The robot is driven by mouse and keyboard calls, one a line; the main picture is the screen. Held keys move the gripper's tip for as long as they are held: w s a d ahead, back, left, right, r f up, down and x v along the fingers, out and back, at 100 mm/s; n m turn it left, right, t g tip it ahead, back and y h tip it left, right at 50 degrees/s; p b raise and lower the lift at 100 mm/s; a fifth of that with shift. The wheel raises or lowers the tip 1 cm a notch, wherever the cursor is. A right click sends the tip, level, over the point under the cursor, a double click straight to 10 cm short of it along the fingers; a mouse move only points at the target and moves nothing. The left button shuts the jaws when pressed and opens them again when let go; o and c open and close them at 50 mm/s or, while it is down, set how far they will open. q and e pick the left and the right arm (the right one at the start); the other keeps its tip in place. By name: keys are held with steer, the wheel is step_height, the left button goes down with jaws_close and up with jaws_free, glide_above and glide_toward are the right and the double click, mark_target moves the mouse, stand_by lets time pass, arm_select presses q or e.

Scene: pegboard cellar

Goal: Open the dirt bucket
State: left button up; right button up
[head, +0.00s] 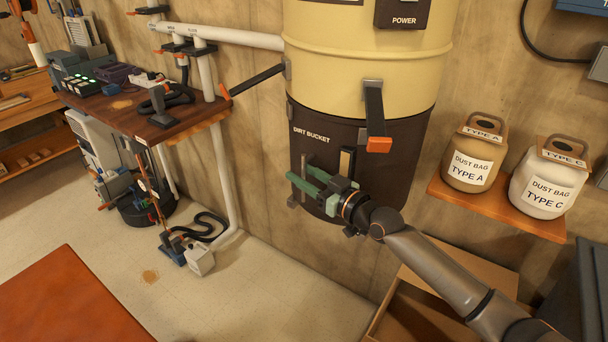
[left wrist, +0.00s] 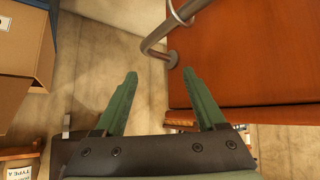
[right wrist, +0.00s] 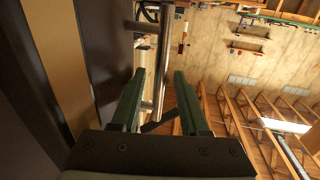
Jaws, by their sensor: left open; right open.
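The dirt bucket (head: 270,140) is the dark brown lower drum under a cream drum (head: 365,60), with no clear gap between them. A black latch lever with an orange end (head: 255,80) stands out from its left side. A second orange-ended lever (head: 374,105) is on the front and seems to stick out towards me. My right gripper (head: 303,178) is open at the bucket's front. In the right wrist view, a grey metal handle bar (right wrist: 163,55) runs between its open fingers (right wrist: 160,74); contact is not clear. My left gripper (left wrist: 160,74) is open and empty.
Dust bags type A (head: 467,160) and type C (head: 546,187) stand on a wooden shelf (head: 495,210) to the right. A red-brown table (head: 70,310) is front left. Floor left of the bucket is mostly clear.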

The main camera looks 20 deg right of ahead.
jaws_close()
stand_by(0.4)
stand_by(1.1)
